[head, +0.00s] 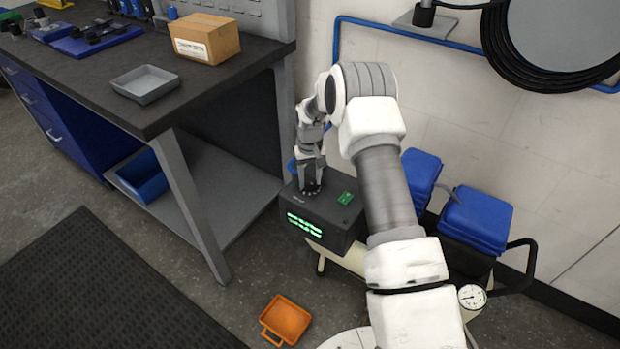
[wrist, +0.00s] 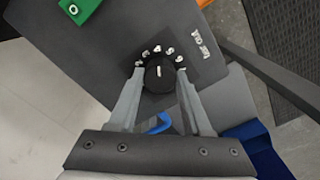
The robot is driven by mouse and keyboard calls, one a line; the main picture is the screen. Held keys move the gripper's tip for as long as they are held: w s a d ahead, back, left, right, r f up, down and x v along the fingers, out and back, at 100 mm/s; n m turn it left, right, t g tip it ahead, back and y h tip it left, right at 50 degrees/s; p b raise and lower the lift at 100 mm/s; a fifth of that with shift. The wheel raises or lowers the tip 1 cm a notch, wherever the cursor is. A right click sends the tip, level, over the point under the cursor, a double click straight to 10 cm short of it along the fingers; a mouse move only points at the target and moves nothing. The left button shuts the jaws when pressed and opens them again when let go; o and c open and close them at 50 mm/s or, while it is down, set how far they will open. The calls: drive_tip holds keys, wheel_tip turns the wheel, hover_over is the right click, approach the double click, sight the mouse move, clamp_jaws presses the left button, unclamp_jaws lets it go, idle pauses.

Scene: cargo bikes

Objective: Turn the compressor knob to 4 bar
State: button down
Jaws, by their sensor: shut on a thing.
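A short white mark on the knob points up in that picture, toward an arc of small white numbers (wrist: 158,50). I cannot read them surely. The green switch also shows in the wrist view (wrist: 78,9).
A workbench (head: 120,95) with a grey tray (head: 145,84) and a cardboard box (head: 204,38) stands to the left. Blue cylinders or cases (head: 476,219) and a pressure gauge (head: 471,297) lie right of the compressor. An orange tray (head: 286,319) is on the floor.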

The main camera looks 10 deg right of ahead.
sight(310, 181)
idle(0.4)
drive_tip(key=shift+c, duration=1.7)
unclamp_jaws()
wheel_tip(310, 181, up, 18)
drive_tip(key=p, duration=0.4)
drive_tip(key=shift+f+p, duration=0.25)
drive_tip(key=shift+p, duration=0.05)
